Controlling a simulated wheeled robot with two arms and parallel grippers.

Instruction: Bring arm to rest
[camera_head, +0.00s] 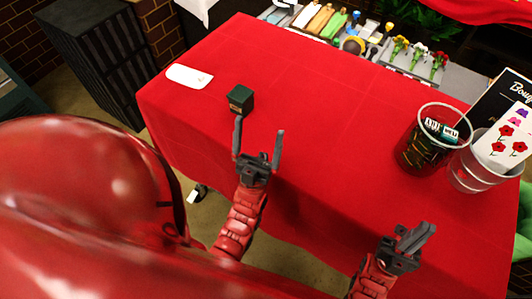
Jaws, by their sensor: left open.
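My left gripper (259,140) is open, its two dark fingers spread apart and pointing away from me over the red table. No object shows between its fingers. A small dark green box (240,99) is just beyond its left fingertip; I cannot tell whether they touch. My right gripper (424,233) is at the lower right, over the near part of the table. Its fingers lie close together, with nothing visible held.
The red-covered table (330,130) is largely clear in the middle. A white card (189,76) lies at the far left. A dark cup (425,145) and a clear bucket (478,168) stand at the right by a black sign (503,100). Flowers and tools line the back.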

